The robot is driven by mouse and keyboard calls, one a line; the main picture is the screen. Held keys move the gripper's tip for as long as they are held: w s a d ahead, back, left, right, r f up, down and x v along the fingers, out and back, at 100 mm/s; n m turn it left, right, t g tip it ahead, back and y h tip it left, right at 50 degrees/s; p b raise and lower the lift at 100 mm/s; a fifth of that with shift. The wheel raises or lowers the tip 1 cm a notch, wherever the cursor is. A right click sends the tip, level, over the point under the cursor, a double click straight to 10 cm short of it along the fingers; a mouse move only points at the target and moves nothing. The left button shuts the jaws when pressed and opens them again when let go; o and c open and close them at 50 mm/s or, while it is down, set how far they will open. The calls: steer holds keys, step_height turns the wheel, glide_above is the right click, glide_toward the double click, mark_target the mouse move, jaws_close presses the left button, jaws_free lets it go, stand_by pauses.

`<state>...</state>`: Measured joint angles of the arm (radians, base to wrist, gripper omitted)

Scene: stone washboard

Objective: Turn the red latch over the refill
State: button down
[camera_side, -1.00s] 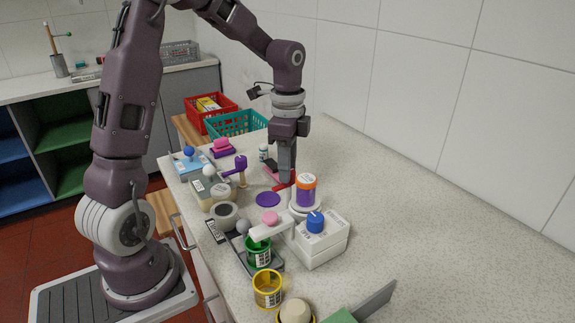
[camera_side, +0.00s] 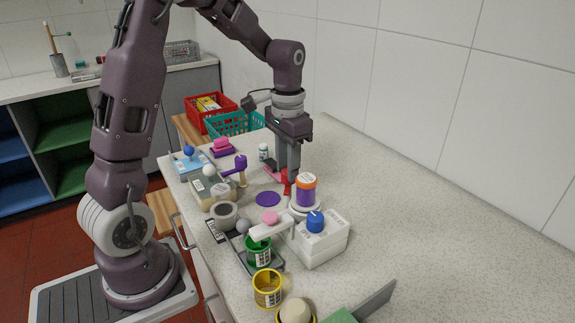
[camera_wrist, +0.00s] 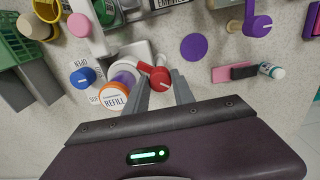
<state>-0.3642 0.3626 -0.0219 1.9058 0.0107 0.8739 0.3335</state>
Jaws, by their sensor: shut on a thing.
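The refill (camera_side: 306,191) is a purple tub with an orange rim and white lid, standing upright on a white round base. Its lid, printed REFILL, shows in the wrist view (camera_wrist: 115,97). The red latch (camera_wrist: 157,76) has a round knob with a white mark and a short arm pointing toward the refill's side. In the side view the latch (camera_side: 287,182) is just behind and left of the refill, partly hidden. My gripper (camera_side: 287,170) points down with its fingers at the latch. In the wrist view my gripper (camera_wrist: 162,78) has a finger on each side of the knob.
A white box with a blue knob (camera_side: 315,222) stands in front of the refill. A purple disc (camera_side: 268,199) lies to its left. The counter to the right is clear.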

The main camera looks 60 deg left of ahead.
steer(key=n, duration=0.4)
steer(key=shift+w, duration=0.1)
steer(key=shift+r+n, duration=0.1)
steer(key=shift+n, duration=1.9)
steer(key=c, duration=1.1)
jaws_free()
steer(key=shift+o, duration=0.2)
step_height(320, 180, up, 7)
